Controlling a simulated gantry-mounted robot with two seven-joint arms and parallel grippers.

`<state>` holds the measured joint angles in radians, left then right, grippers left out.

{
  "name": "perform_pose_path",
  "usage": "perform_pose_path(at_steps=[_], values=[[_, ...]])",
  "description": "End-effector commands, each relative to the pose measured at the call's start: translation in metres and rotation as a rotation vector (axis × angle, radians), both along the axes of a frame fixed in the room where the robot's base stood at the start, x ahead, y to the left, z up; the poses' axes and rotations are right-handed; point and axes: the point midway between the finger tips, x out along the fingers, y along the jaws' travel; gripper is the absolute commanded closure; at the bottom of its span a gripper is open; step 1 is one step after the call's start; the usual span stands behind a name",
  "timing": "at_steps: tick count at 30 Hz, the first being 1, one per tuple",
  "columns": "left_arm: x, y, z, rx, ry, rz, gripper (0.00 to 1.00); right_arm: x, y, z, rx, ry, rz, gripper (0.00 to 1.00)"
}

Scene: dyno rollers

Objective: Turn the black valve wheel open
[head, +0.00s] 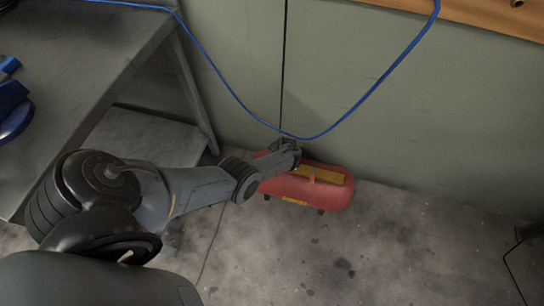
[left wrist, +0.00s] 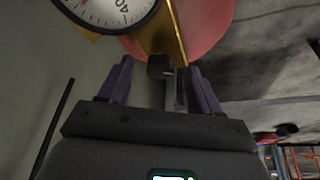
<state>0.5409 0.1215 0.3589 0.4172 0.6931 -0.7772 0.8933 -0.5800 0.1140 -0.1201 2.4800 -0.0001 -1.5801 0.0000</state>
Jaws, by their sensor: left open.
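A red tank (head: 335,190) with a yellow strip on top lies on the floor against the wall. My left arm reaches over it in the head view, with the left gripper (head: 289,150) at its left end. In the left wrist view the gripper (left wrist: 160,72) is open, its two purple fingers pointing at the tank (left wrist: 210,18). A small dark part (left wrist: 161,67) sits between the fingertips, in front of the yellow strip. It may be the black valve wheel seen edge-on; I cannot tell whether the fingers touch it. In the head view the wheel cannot be made out.
A white round gauge (left wrist: 108,10) is close to the left finger in the left wrist view. A blue hose (head: 340,115) hangs in a loop above the tank. A grey metal table (head: 85,50) stands at the left.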

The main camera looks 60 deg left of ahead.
Motion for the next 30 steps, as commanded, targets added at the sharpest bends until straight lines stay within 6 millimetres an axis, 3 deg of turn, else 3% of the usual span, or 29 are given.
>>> perform_pose_path(at_steps=[18,24,30], values=[[0.007,-0.03,0.08,-0.001,-0.002,0.001,0.37,0.0,-0.003,0.068,-0.011,-0.001,0.007,0.49],[0.009,-0.037,0.095,0.0,-0.001,0.001,0.37,0.0,-0.002,0.078,-0.009,0.0,0.006,0.49],[0.009,-0.039,0.099,0.0,0.001,0.0,0.37,0.0,-0.001,0.08,-0.005,0.0,0.004,0.49]])
